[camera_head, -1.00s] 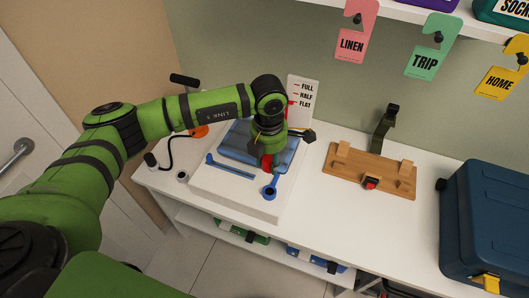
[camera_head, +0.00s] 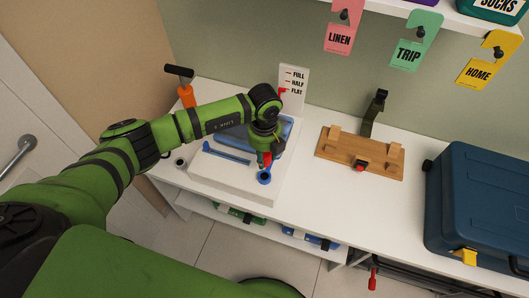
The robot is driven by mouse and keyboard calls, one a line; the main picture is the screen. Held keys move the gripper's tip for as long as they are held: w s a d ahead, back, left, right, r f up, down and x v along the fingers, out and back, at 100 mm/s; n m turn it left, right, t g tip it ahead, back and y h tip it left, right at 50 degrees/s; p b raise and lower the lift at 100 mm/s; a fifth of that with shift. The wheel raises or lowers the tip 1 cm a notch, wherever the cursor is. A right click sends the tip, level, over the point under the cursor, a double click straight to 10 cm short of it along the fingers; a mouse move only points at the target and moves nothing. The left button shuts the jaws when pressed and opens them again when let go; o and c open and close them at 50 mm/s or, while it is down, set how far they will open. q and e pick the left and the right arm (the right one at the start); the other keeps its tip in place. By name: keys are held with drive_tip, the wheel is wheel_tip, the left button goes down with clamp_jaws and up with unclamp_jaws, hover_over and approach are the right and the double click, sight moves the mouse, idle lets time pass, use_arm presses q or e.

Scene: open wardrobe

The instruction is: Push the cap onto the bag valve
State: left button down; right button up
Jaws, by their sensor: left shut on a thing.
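My left gripper (camera_head: 266,153) is over the front right of the white tray, pointing down. It is shut on a small red piece (camera_head: 267,160), which looks like the cap; the fingers hide most of it. Just below is a blue ring with a dark centre (camera_head: 264,178), which looks like the valve. I cannot tell whether the red piece touches it. The blue bag (camera_head: 236,134) lies on the white tray (camera_head: 232,183), partly hidden by my left arm. A blue bar (camera_head: 226,153) lies in front of the bag. My right gripper is not in view.
An orange pump (camera_head: 186,96) stands behind my left arm. A FULL/HALF/FLAT gauge board (camera_head: 293,78) stands at the back. A wooden stand (camera_head: 360,154) and a dark blue case (camera_head: 480,200) are to the right. The white counter between tray and stand is clear.

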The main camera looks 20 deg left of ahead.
use_arm(q)
drive_tip(key=shift+f+b, duration=2.5)
drive_tip(key=shift+f, duration=0.4)
drive_tip(key=shift+f+b, duration=1.3)
drive_tip(key=shift+f, duration=0.2)
drive_tip(key=c, duration=0.7)
unclamp_jaws()
drive_tip(key=shift+r, duration=0.1)
drive_tip(key=shift+r, duration=0.35)
wheel_tip(320, 180, up, 11)
drive_tip(key=shift+r, duration=0.1)
